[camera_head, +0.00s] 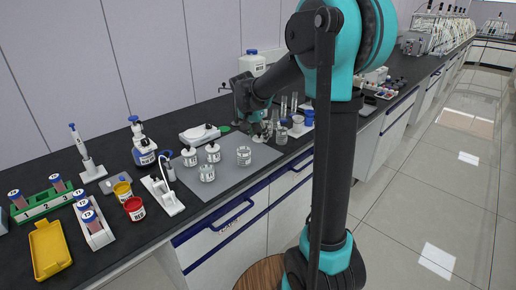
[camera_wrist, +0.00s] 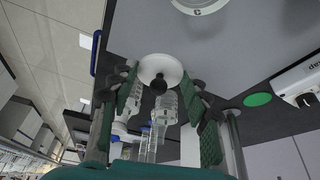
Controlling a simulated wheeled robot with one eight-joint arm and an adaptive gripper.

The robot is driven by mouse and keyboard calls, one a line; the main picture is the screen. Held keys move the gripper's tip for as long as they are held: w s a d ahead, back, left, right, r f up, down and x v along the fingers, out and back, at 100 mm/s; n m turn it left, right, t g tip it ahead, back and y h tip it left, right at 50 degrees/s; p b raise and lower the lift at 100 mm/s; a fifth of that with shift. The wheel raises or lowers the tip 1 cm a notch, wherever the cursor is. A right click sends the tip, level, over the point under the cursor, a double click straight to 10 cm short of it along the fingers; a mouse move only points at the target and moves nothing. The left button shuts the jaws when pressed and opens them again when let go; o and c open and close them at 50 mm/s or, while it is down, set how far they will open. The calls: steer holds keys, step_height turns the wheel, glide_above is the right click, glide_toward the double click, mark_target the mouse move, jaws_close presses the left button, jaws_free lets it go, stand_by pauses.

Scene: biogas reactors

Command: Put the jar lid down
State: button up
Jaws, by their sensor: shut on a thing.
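My gripper (camera_head: 258,122) is over the back right part of the grey mat (camera_head: 228,184). In the wrist view, its green-padded fingers (camera_wrist: 159,88) are shut on the dark knob of a white round jar lid (camera_wrist: 158,65). The lid (camera_head: 262,137) is mostly hidden by my gripper in the head view, and I cannot tell whether it touches the mat. On the mat stand an apparently open glass jar (camera_head: 244,157), another glass jar (camera_head: 207,174), and two jars with white knobbed lids (camera_head: 189,156) (camera_head: 213,152).
Glass cylinders and bottles (camera_head: 282,133) stand close to the right of my gripper. A white balance-like device (camera_head: 199,134) and a green disc (camera_head: 224,129) lie behind the mat. A white stand (camera_head: 163,196) is at the mat's left.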

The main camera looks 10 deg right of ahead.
mark_target(260, 153)
steer(key=shift+f, duration=3.1)
steer(key=shift+f, duration=0.1)
steer(key=o, duration=0.9)
steer(key=shift+c, duration=0.2)
steer(key=v, duration=1.2)
steer(key=s+d+f+n+y, duration=0.1)
steer(key=s+d+f+n, duration=0.1)
steer(key=s+f, duration=0.3)
steer(key=s+d+f+n+y, duration=0.1)
steer(key=s+d+f+n, duration=0.2)
steer(key=s, duration=0.9)
steer(key=s+d+f+n, duration=0.2)
steer(key=s+f, duration=0.7)
steer(key=shift+d+n+t+y, duration=0.3)
steer(key=shift+n+t+y, duration=0.1)
